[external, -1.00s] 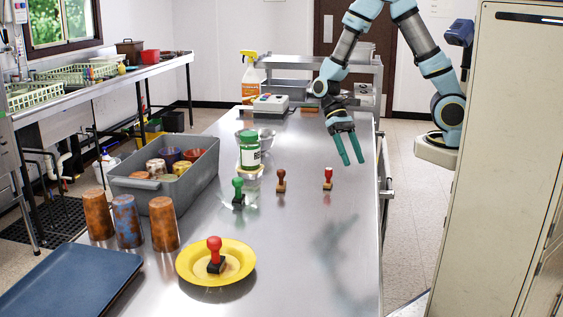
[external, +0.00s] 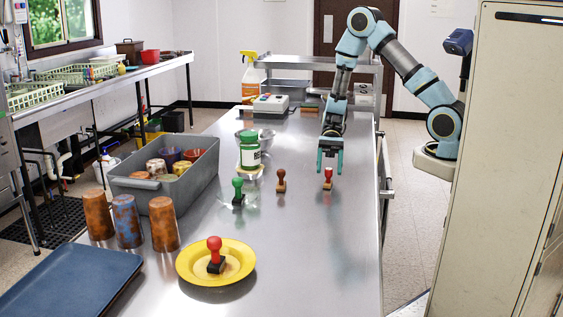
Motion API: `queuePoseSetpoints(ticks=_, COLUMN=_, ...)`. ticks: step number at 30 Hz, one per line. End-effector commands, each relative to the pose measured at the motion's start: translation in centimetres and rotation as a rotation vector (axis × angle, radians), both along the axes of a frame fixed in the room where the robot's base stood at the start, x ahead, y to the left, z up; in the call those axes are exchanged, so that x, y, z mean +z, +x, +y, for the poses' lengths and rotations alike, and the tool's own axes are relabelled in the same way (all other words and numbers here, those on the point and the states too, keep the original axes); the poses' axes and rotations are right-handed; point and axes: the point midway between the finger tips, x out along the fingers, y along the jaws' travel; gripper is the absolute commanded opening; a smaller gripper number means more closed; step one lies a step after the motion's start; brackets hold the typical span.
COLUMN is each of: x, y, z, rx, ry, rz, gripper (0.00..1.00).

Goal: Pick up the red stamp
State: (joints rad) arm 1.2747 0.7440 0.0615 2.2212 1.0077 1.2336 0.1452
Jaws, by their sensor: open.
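Two stamps have red on them. A small stamp with a red handle (external: 328,174) stands upright on the steel table (external: 300,245), towards its right side. A larger stamp with a round red knob and dark base (external: 214,251) stands on a yellow plate (external: 240,274) at the front. My gripper (external: 329,166) points down with its fingers apart, just above or around the top of the small red stamp. I cannot tell whether the fingers touch it. Nothing is held.
A brown stamp (external: 281,181) and a green stamp (external: 238,192) stand left of my gripper. A green-lidded jar (external: 249,152), a grey bin (external: 195,172) of cups, several rusty-looking tumblers (external: 127,222) and a blue tray (external: 75,282) lie farther left. The front right table is clear.

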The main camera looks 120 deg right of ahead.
Motion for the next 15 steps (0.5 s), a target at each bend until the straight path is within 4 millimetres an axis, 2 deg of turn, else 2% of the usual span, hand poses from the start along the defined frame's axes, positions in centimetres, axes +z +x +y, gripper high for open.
queuePoseSetpoints(ticks=9, x=-0.9, y=2.7, z=2.9, rx=0.003, ry=0.003, rz=0.002, gripper=0.64)
queuePoseSetpoints(ticks=15, x=-1.6, y=3.5, z=3.7, rx=0.0, ry=0.0, rz=0.001, gripper=0.64)
